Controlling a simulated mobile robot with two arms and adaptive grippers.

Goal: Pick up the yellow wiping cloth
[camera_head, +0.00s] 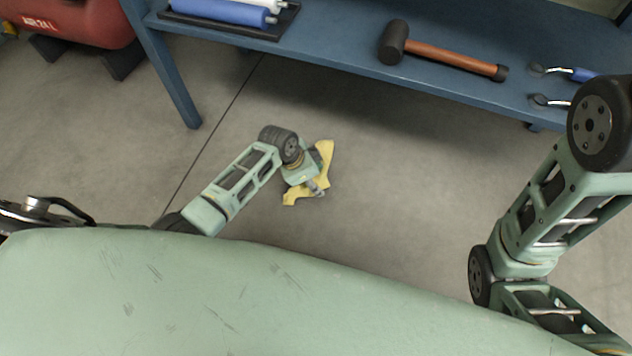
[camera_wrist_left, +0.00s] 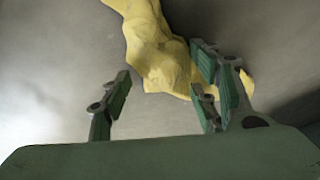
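The yellow wiping cloth (camera_head: 325,155) lies crumpled on the grey concrete floor in the head view, partly hidden under my left gripper (camera_head: 316,186). In the left wrist view the cloth (camera_wrist_left: 160,55) runs from the top edge down to the right, passing behind the right-hand fingers. My left gripper (camera_wrist_left: 163,92) is open there, its green-padded fingers well apart. The cloth lies beyond the gap and toward the right-hand fingers; I cannot tell whether they touch it. Nothing is held. My right arm shows at the right of the head view, but its gripper is out of frame.
A blue workbench (camera_head: 335,50) stands along the back, with a mallet (camera_head: 440,58), a blue roll (camera_head: 222,12) and blue-handled tools (camera_head: 580,74) on it. A red tank (camera_head: 70,22) stands at the back left. The floor around the cloth is clear.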

